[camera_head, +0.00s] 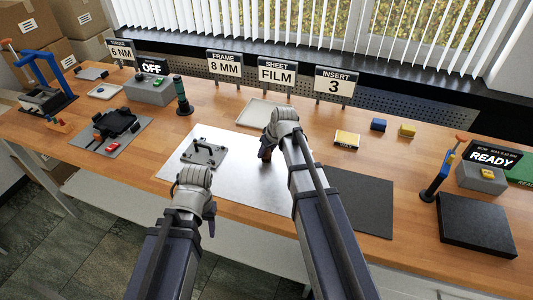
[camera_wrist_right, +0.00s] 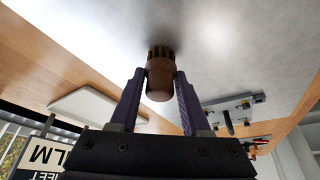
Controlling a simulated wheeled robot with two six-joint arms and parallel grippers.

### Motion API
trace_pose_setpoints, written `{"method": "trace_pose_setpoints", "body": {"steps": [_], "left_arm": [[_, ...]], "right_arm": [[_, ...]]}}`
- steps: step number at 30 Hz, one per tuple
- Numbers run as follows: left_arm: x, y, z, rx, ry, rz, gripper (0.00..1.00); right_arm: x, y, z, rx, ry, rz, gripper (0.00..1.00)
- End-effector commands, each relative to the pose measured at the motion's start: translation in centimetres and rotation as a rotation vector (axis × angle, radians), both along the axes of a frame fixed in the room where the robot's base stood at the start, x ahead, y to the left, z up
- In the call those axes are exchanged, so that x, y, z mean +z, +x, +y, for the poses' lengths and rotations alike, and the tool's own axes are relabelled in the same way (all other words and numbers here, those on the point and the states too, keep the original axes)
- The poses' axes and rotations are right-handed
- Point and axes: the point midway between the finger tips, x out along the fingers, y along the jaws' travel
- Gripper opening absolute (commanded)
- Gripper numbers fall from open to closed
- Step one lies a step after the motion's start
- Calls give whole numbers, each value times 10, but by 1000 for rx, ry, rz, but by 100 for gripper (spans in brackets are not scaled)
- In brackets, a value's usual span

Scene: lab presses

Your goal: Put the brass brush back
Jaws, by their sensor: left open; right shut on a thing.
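My right gripper (camera_head: 265,152) is over the bright metal plate (camera_head: 240,180) in the middle of the table. In the right wrist view its two fingers (camera_wrist_right: 160,95) are shut on the brass brush (camera_wrist_right: 160,80), a short brown handle with a dark brass bristle end. The bristle end faces the plate; I cannot tell whether it touches. In the head view the brush is mostly hidden by my gripper. My left gripper (camera_head: 211,217) is open and empty near the table's front edge.
A grey pad with a black fixture (camera_head: 203,152) is on the plate's left part. A pale shallow tray (camera_head: 262,114) is behind the plate. A dark mat (camera_head: 357,200) is right of my right arm. Sign cards (camera_head: 277,73) stand along the back. Bare wood lies toward the right.

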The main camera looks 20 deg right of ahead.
Motion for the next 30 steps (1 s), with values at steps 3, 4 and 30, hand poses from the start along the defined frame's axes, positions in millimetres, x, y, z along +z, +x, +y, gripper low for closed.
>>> {"method": "trace_pose_setpoints", "body": {"steps": [3,4,30], "left_arm": [[-1,0,0,0,0,0,50],[-2,0,0,0,0,0,50],[10,0,0,0,0,0,50]], "right_arm": [[-1,0,0,0,0,0,2],[-2,0,0,0,0,0,2],[10,-3,-1,0,0,0,77]]}}
